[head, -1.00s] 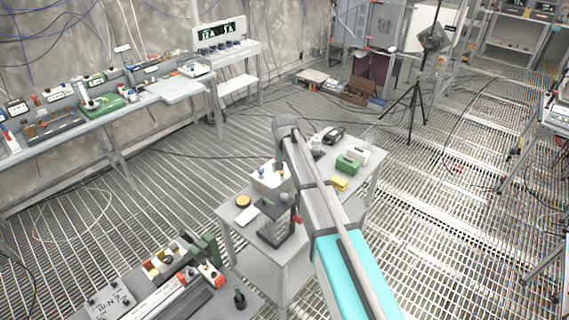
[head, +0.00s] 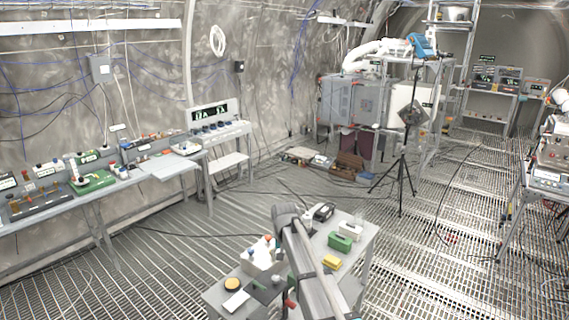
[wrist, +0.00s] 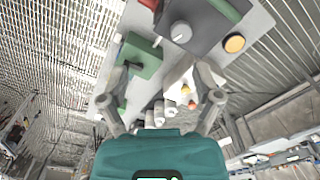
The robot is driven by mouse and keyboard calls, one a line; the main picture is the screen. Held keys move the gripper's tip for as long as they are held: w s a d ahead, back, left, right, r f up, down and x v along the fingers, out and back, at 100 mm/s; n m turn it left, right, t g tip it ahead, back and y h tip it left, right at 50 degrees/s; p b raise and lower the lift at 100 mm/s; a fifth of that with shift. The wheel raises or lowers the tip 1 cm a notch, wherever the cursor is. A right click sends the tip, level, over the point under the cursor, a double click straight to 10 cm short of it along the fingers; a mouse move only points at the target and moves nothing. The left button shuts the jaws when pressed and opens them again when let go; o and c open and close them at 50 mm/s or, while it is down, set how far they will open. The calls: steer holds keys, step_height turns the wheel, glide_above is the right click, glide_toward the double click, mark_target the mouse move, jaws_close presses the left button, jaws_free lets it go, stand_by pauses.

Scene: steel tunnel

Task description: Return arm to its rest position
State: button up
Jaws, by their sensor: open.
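My arm (head: 305,262) reaches from the bottom of the head view over the small grey table (head: 215,303). My gripper (wrist: 166,88) shows in the wrist view with its two grey fingers spread apart and nothing between them that I can see held. It hangs over the table top. My gripper is hard to make out in the head view, where the arm and the picture edge hide much of that area.
On the table are a green box (head: 340,242), a yellow block (head: 331,262) and a yellow disc (head: 232,284). A long bench (head: 98,198) runs along the left wall. A tripod (head: 403,170) stands behind. Grated floor between is mostly clear.

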steer(key=s+d+f+b, duration=0.6)
steer(key=s+d, duration=0.3)
steer(key=s, duration=0.2)
steer(key=s+d+f+b, duration=0.6)
steer(key=s+d, duration=0.3)
steer(key=s, duration=0.3)
steer(key=shift+s+f+n+b, duration=0.25)
steer(key=shift+f+n+b, duration=0.15)
steer(key=shift+f, duration=0.45)
